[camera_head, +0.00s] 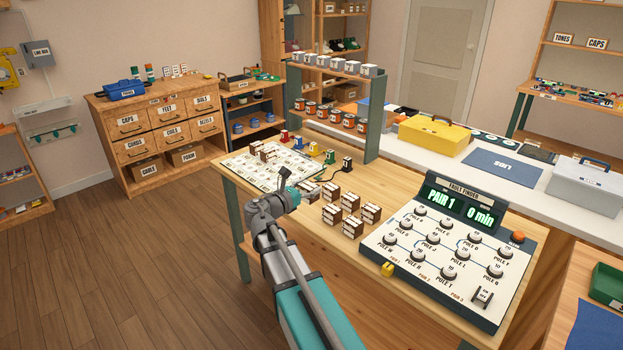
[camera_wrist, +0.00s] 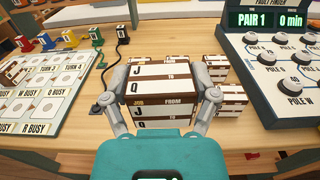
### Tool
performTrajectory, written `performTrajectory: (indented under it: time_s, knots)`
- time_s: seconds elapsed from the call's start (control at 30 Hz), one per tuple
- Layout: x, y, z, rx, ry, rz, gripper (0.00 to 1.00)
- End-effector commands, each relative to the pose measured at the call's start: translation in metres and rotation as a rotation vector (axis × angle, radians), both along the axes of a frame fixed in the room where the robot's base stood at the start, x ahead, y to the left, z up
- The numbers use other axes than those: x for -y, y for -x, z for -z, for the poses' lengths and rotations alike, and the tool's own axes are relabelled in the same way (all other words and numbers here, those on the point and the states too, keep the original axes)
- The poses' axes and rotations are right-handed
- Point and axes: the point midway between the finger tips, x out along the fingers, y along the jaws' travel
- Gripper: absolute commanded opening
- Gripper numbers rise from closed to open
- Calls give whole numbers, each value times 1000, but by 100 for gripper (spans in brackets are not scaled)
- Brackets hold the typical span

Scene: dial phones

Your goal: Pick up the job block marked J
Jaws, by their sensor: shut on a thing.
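The job block marked J (camera_wrist: 163,86) is brown and white, with J and Q lettered on its top and front faces. It fills the middle of the wrist view. My gripper (camera_wrist: 165,98) has one grey finger on each side of this block and is shut on it. I cannot tell whether the block is clear of the table. In the head view my gripper (camera_head: 285,183) is at the near left of the group of blocks, and its fingertips are hard to make out. A brown and white block (camera_head: 308,191) shows just beyond it.
Several other job blocks (camera_head: 350,201) stand close on the right. A card board (camera_head: 262,175) with printed squares lies left. A black plug with a cord (camera_wrist: 121,33) stands at the back left. The fault finder console (camera_head: 440,250) reads PAIR 1, 0 min.

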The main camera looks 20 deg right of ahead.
Motion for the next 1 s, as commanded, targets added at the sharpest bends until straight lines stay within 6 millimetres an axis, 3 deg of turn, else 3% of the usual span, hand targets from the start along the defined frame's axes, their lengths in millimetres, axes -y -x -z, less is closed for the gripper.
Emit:
performTrajectory:
  time_s: [0.1,0.3,1.0]
  knots:
    - [-11,19,-12,0,0,-2,27]
    - [-22,34,-19,0,0,-1,27]
    - [-27,40,-21,0,0,-1,27]
